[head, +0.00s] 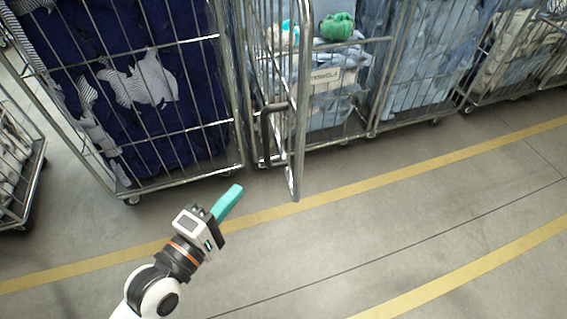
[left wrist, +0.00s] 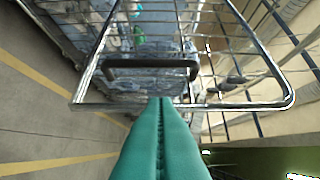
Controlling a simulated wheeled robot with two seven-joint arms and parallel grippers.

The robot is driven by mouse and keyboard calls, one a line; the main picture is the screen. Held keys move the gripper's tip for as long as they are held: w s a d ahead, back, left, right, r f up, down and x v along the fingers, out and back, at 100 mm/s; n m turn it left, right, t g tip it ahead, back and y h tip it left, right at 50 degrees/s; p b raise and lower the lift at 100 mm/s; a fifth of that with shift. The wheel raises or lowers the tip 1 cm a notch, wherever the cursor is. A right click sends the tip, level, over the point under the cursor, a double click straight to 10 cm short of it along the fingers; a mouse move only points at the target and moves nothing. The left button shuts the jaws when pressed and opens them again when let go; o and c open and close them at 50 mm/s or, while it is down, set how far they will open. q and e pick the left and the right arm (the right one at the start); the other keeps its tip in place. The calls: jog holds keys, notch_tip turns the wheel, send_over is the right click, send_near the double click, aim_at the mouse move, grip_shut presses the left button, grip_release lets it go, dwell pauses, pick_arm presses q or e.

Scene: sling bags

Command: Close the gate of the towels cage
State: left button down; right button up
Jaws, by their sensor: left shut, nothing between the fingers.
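The towels cage (head: 326,76) stands at the back centre, with a label on its front and pale blue cloth inside. Its gate (head: 300,130) stands swung open, jutting out toward me and seen nearly edge-on. A dark handle (head: 277,107) sits on the gate. My left gripper (head: 232,198) has teal fingers, shut and empty, low and to the left of the gate. In the left wrist view, the gate frame (left wrist: 284,78) and handle (left wrist: 150,64) lie ahead of the fingertips (left wrist: 166,100); I cannot tell whether they touch. My right gripper is out of view.
A cage of dark blue cloth (head: 150,85) stands left of the gate, close beside it. More laundry cages (head: 425,60) line the back to the right. Another cage (head: 15,165) is at the far left. The grey floor with yellow lines (head: 400,180) is clear in front.

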pick_arm(q)
jog(key=p, duration=0.3)
send_near(291, 145)
jog(key=w, duration=0.4)
jog(key=shift+w+d+p, duration=0.25)
jog(key=shift+d+p, duration=0.1)
jog(key=shift+d, duration=0.25)
jog(key=shift+w+d+p, duration=0.25)
jog(key=shift+d+p, duration=0.1)
jog(key=shift+d, duration=0.6)
